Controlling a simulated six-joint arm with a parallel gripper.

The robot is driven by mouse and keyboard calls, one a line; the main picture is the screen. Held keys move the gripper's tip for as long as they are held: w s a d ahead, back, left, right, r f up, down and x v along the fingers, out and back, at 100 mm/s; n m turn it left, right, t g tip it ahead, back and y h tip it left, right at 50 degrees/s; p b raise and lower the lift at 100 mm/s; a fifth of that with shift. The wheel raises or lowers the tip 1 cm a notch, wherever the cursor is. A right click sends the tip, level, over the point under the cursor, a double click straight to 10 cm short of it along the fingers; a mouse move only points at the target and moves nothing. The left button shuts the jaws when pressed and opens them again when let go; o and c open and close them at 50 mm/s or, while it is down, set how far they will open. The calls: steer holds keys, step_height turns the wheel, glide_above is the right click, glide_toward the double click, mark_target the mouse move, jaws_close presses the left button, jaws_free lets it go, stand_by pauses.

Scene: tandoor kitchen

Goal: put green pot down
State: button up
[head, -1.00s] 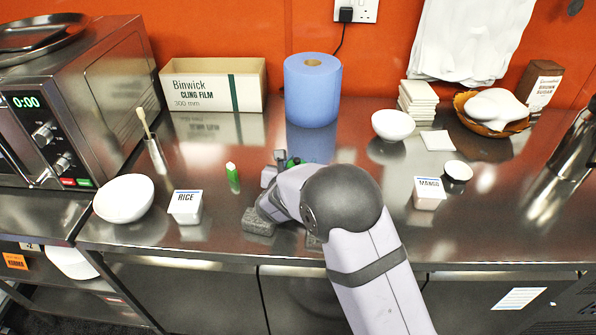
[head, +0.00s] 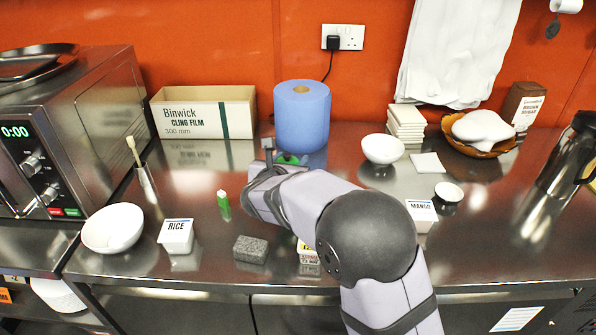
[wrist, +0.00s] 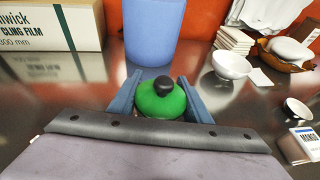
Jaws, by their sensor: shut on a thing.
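The green pot (wrist: 163,101) has a rounded green top and a black knob, seen from above in the wrist view. My gripper (wrist: 158,80) is shut on it, with one blue-grey finger on each side. In the head view only a small part of the green pot (head: 288,159) shows past my gripper (head: 276,160). The pot's lower part is hidden, so I cannot tell whether it touches the steel counter (head: 200,262).
A blue paper roll (head: 302,118) stands just behind the pot. A white bowl (head: 382,149) is to the right. Counter between bottle and rice tub (head: 176,236) is bare.

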steer(key=shift+d+f, duration=0.15)
steer(key=shift+d, duration=0.1)
steer(key=d+m+g+h+b, duration=0.1)
steer(key=d+m+h+b, duration=0.2)
steer(key=d+b, duration=0.5)
steer(key=d+h, duration=0.1)
steer(key=d, duration=0.9)
steer(key=shift+s+d+r+m+g+b, duration=0.25)
steer(key=shift+d+r+m+g+b, duration=0.05)
steer(key=shift+d+r+m+b, duration=0.1)
steer(key=shift+f, duration=0.1)
steer(key=shift+a+f+b, duration=0.1)
steer(key=shift+f+b, duration=1)
steer(key=shift+f, duration=3.85)
